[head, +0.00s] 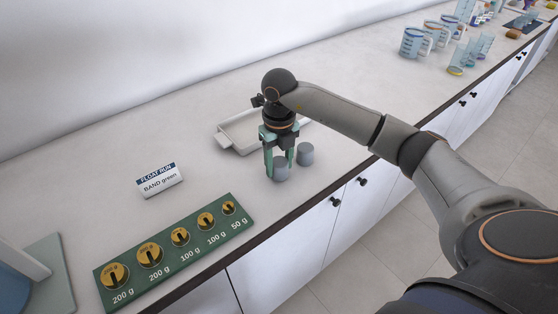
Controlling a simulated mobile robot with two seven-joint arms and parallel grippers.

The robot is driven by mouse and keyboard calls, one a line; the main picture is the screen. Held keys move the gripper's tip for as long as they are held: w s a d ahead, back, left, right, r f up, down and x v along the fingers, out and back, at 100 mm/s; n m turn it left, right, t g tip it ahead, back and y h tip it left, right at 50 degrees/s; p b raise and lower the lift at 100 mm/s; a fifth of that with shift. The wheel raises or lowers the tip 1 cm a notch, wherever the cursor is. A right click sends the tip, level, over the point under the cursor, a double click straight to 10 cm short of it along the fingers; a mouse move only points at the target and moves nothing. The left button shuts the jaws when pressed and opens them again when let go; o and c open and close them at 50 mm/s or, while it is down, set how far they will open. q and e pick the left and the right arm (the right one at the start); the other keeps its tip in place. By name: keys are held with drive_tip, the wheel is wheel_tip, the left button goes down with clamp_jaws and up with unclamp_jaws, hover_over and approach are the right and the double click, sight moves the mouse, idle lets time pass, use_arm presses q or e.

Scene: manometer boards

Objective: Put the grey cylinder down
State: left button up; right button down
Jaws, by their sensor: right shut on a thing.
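My right gripper (279,167) points down over the counter with its green fingers on either side of a grey cylinder (281,172). It is shut on this cylinder. The cylinder is upright, at or just above the counter top; I cannot tell whether its base touches. A second grey cylinder (305,154) stands upright on the counter just to the right, close to the gripper. My left gripper is not in view.
A white tray (226,138) lies behind the gripper, partly hidden by it. A green board (185,279) with several brass weights lies in front. Jugs (411,43) and beakers stand far right. The counter's front edge is near.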

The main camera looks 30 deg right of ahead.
sight(279, 161)
drive_tip(key=shift+f, duration=0.2)
drive_tip(key=shift+c, duration=1.4)
unclamp_jaws()
drive_tip(key=shift+r, duration=0.15)
wheel_tip(279, 161, up, 12)
drive_tip(key=shift+b, duration=0.4)
